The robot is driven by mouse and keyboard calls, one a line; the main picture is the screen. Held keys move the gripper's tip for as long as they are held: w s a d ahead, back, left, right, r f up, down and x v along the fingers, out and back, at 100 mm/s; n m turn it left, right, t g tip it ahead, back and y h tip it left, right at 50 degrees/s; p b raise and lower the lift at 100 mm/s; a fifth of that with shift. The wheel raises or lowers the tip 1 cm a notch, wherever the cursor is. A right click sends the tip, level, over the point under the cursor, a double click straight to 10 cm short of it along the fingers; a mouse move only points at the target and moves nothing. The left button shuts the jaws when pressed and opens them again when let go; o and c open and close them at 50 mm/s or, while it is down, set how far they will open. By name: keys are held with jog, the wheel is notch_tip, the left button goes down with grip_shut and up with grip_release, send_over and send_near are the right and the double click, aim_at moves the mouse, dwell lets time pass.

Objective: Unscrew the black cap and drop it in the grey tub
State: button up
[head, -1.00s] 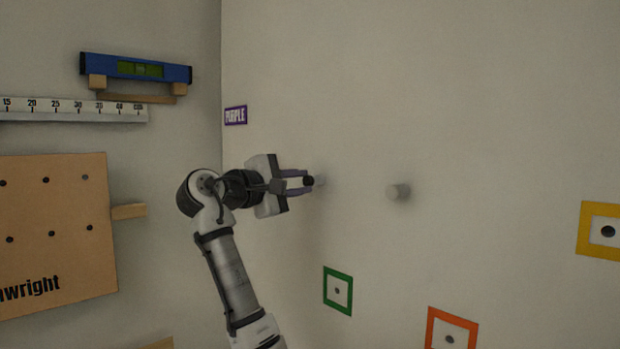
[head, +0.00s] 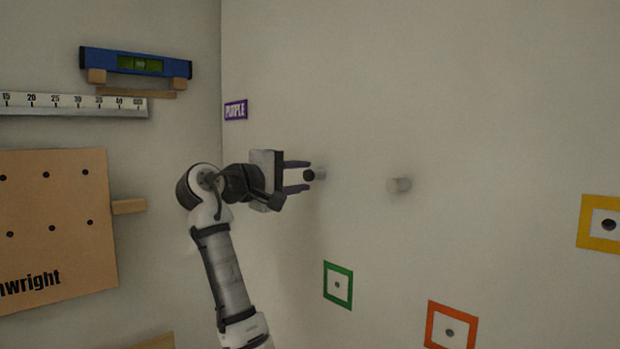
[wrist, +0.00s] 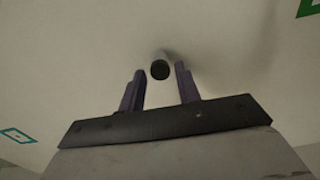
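The black cap (head: 308,175) sits on the end of a short pale grey stub (head: 320,173) that sticks out of the wall. In the wrist view the cap (wrist: 160,71) shows as a dark round end in line with the gap between my fingertips. My gripper (head: 303,176) is open, its two purple fingers spread one above and one below the cap in the head view. A gap shows between each finger and the cap in the wrist view. The grey tub is not in view.
Green (head: 338,285), orange (head: 451,327) and yellow (head: 601,224) framed squares are lower right. A PURPLE sign (head: 236,110), spirit level (head: 136,65), ruler (head: 70,104) and pegboard (head: 55,230) are left.

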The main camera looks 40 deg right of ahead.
jog(key=m, duration=0.4)
jog(key=shift+m, duration=0.4)
jog(key=m, duration=1.3)
jog(key=c, duration=0.7)
jog(key=n, duration=0.5)
